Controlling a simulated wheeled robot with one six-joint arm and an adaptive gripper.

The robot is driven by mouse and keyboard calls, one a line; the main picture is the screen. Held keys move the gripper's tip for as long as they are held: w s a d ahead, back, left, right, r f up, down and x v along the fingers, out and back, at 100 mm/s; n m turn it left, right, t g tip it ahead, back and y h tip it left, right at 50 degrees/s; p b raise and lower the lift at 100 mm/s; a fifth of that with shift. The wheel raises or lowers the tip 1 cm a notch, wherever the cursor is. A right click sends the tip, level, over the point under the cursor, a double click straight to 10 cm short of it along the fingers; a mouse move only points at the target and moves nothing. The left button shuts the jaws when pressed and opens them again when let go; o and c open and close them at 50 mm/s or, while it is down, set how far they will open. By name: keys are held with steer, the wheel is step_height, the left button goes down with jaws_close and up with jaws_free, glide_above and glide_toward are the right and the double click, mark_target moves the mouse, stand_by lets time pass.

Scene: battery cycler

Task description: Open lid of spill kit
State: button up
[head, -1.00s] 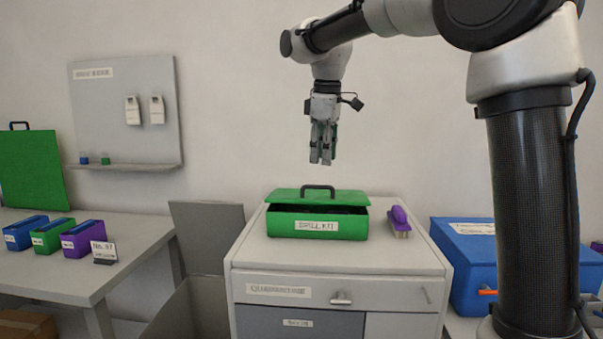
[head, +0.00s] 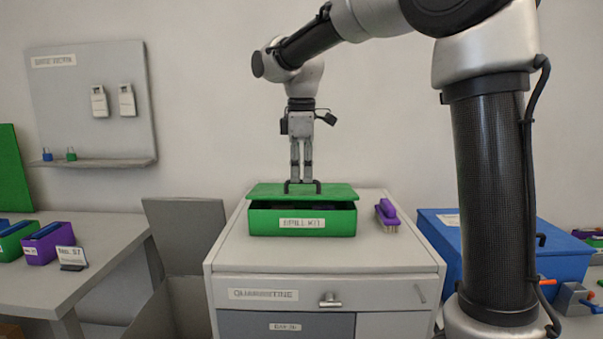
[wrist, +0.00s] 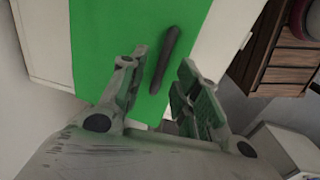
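The spill kit (head: 262,222) is a green box with a label on its front, standing on a grey cabinet. Its green lid (head: 335,192) lies over the box with a dark gap along the front edge. A dark bar handle (head: 317,187) stands on the lid; it also shows in the wrist view (wrist: 166,58). My gripper (head: 301,181) points straight down at the handle. In the wrist view my gripper (wrist: 160,65) has its fingers apart, one on each side of the handle. Whether the fingers touch the handle cannot be told.
A purple brush (head: 387,214) lies right of the kit on the cabinet top (head: 235,255). A blue box (head: 440,250) stands further right. An open grey bin (head: 185,235) is at the left, beside a table (head: 110,260) with small coloured bins.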

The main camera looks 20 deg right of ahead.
steer(key=shift+f, duration=0.5)
jaws_close()
steer(key=shift+r, duration=0.1)
